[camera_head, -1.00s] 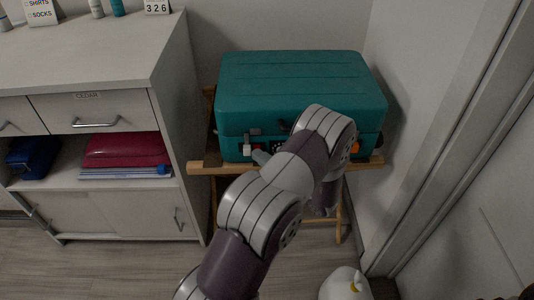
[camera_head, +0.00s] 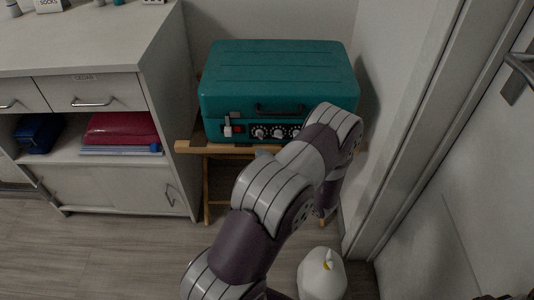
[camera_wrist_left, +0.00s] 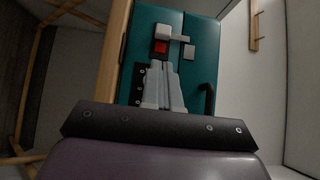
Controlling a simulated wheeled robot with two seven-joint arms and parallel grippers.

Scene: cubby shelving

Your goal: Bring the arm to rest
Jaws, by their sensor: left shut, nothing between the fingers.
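My left arm (camera_head: 265,205) reaches up from the bottom of the head view, with its bent wrist in front of the teal case (camera_head: 275,68). I cannot tell whether the fingers touch the case. My right gripper is not in view.
The case sits on a wooden folding stand (camera_head: 186,147). A pale cabinet (camera_head: 163,118) stands left, holding a red folded item (camera_head: 122,128) and a blue one (camera_head: 38,135). A white rounded object (camera_head: 322,277) stands on the floor. A door with a handle (camera_head: 522,68) is at right.

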